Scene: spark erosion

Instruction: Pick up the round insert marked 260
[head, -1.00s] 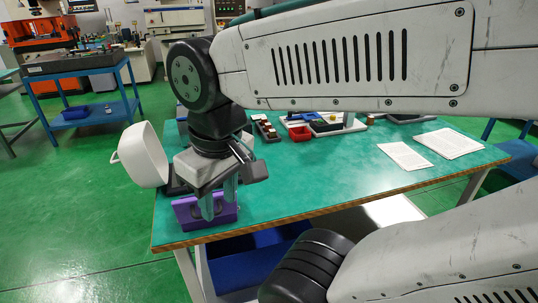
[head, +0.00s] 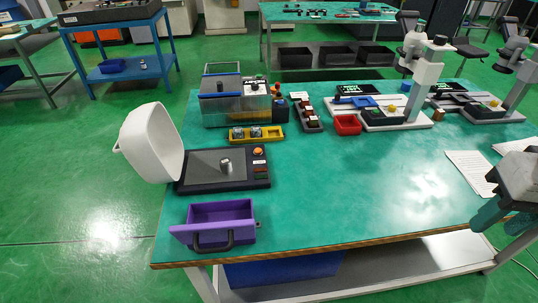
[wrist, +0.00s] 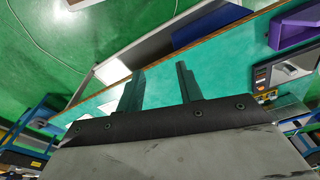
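No marking 260 is readable in either view, so I cannot tell which piece is the round insert. A small grey metal cylinder (head: 225,165) stands on the black base plate (head: 195,183) of a device with a raised white cover. Two small metallic pieces (head: 256,132) sit in a yellow tray (head: 273,137) behind it. My gripper (head: 503,215) is at the right edge of the head view, far from these pieces. In the wrist view my gripper (wrist: 160,82) has its two fingers apart with nothing between them.
A purple open box (head: 245,236) with a black handle stands at the front left of the green table. The white cover (head: 150,142) tilts up at the left edge. A red bin (head: 347,124) and instruments line the back. The table's middle is clear; papers (head: 468,172) lie at right.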

